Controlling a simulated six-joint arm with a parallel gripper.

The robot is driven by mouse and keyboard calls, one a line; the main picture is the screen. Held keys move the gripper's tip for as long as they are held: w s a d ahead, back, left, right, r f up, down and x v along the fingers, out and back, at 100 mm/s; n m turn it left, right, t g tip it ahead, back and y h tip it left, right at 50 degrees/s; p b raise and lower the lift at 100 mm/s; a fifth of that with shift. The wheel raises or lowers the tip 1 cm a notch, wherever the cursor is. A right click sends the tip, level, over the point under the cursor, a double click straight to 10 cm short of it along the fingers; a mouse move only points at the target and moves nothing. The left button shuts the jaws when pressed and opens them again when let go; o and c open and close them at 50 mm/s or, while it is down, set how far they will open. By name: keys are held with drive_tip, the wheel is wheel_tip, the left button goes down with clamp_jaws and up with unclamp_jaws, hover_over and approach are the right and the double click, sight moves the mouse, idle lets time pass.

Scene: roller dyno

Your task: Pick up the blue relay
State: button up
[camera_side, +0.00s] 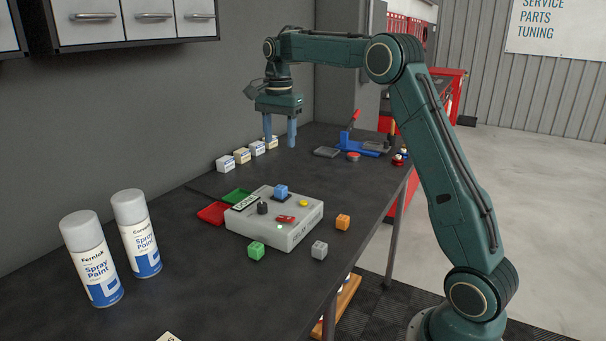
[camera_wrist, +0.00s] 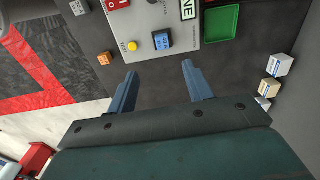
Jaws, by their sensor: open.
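The blue relay (camera_side: 281,191) sits on a dark square at the back of the light grey control box (camera_side: 302,231). In the wrist view the relay (camera_wrist: 163,39) shows near the top middle, with pale markings on its top. My gripper (camera_side: 280,142) is open and empty, pointing down, above and behind the box in the side view. In the wrist view my gripper's blue fingers (camera_wrist: 157,72) are spread apart. The relay lies ahead of the fingertips, between their lines, and is not touched. Nothing hides the relay.
Orange (camera_side: 342,222), green (camera_side: 256,251) and grey (camera_side: 319,250) cubes stand around the box. Green (camera_side: 236,196) and red (camera_side: 212,213) trays lie on its left. Two spray cans (camera_side: 91,258) stand at front left. Small white boxes (camera_side: 225,163) line the wall.

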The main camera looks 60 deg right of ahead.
drive_tip(key=shift+w+d+f, duration=0.15)
drive_tip(key=shift+d+f, duration=0.05)
drive_tip(key=shift+d, duration=0.05)
hover_over(281, 187)
drive_tip(key=shift+f, duration=4.3)
drive_tip(key=shift+f, duration=0.15)
drive_tip(key=shift+f, duration=2.45)
clamp_jaws()
drive_tip(key=shift+r, duration=0.1)
